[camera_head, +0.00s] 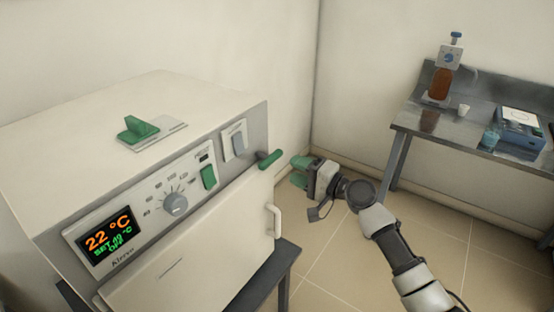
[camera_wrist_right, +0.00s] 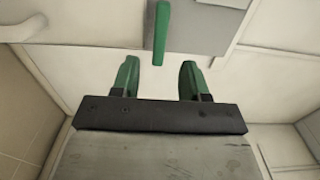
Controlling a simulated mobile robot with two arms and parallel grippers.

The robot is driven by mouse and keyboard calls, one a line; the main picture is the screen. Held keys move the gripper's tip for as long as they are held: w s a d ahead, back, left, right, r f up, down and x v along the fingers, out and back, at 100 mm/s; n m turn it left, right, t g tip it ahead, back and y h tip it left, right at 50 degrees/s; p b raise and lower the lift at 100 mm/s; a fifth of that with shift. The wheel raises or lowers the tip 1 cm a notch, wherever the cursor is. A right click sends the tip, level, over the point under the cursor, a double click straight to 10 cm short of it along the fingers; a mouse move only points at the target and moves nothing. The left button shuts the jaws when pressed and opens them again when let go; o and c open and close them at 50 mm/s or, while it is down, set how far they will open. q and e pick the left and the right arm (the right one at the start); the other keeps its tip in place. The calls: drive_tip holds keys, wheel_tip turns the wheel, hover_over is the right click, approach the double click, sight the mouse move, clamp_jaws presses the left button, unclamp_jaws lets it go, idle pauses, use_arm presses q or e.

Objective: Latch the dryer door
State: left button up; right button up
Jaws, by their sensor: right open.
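The dryer (camera_head: 130,200) is a cream box with a grey front panel and a display reading 22 °C. Its door (camera_head: 190,270) is below the panel and looks closed or nearly so; I cannot tell if it sits flush. A green latch handle (camera_head: 270,158) sticks out at the panel's right end, above the white door handle (camera_head: 274,221). It also shows in the right wrist view (camera_wrist_right: 161,38). My right gripper (camera_head: 299,171) is open and empty, to the right of the latch handle and apart from it. Its green fingers (camera_wrist_right: 157,80) point toward the latch handle. My left gripper is not in view.
A steel bench (camera_head: 415,123) at the right carries a bottle with brown liquid (camera_head: 440,84), a small white cup (camera_head: 463,111), and a blue-grey device (camera_head: 520,130). A green vent knob (camera_head: 138,128) is on the dryer's top. Tiled floor (camera_head: 330,260) lies between dryer and bench.

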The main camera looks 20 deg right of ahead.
sight(274, 161)
drive_tip(key=x, duration=0.6)
drive_tip(key=shift+w+a+p, duration=0.25)
drive_tip(key=shift+p, duration=0.15)
drive_tip(key=shift+f, duration=0.1)
clamp_jaws()
